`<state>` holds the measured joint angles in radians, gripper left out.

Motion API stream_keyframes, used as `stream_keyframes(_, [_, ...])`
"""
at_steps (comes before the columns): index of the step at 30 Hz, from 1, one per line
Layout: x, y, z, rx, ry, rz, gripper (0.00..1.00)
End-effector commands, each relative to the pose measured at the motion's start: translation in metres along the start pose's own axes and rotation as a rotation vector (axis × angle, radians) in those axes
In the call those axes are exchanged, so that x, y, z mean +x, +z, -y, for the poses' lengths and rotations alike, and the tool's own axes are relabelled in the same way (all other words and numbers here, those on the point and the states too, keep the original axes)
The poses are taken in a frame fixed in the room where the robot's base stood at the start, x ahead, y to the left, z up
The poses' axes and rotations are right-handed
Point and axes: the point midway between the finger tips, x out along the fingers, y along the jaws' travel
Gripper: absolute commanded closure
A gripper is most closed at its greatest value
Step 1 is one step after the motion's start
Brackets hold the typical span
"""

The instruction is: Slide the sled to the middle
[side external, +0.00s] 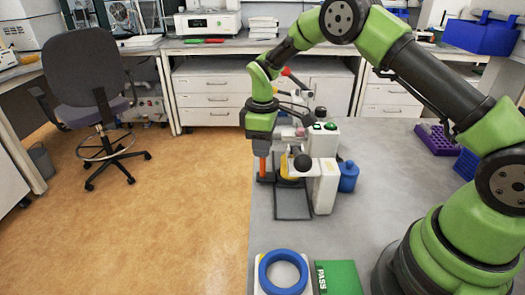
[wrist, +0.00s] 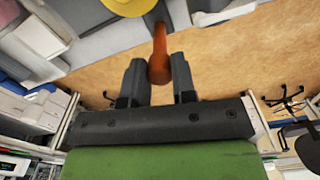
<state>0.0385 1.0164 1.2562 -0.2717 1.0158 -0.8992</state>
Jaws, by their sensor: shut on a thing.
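My gripper (side external: 262,143) points down at the left edge of the grey bench, beside a tablet press. It is shut on an upright orange handle (side external: 263,167), which appears to belong to the sled. In the wrist view the handle (wrist: 160,62) stands between the two dark fingers (wrist: 159,85). A yellow round part (side external: 287,172) lies just right of the handle and shows at the top of the wrist view (wrist: 130,5). The sled's body is mostly hidden by my gripper and the press. A dark flat track (side external: 292,207) runs toward the camera below the yellow part.
The white press (side external: 325,185) has a black knob (side external: 303,162) and a green button (side external: 331,126) close to my gripper. A blue jar (side external: 348,177) stands to its right. A blue ring (side external: 283,272) and a green PASS pad (side external: 338,277) lie at the front. The bench's right-middle is clear.

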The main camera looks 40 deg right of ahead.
Motion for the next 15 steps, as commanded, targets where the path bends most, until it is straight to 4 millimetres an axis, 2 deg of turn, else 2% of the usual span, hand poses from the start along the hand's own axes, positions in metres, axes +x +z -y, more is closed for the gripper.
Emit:
stream_keyframes(8, [-0.0004,-0.0011,0.0002,-0.002,0.001,-0.004,1.00])
stream_keyframes(9, [-0.0004,-0.0011,0.0002,-0.001,0.000,-0.003,0.66])
stream_keyframes(11, [-0.0003,-0.0009,0.0002,-0.001,0.000,-0.003,0.52])
stream_keyframes(12, [-0.0003,-0.0008,0.0002,-0.001,0.000,-0.003,0.49])
stream_keyframes(15, [-0.0003,-0.0006,0.0002,-0.001,0.000,-0.002,0.49])
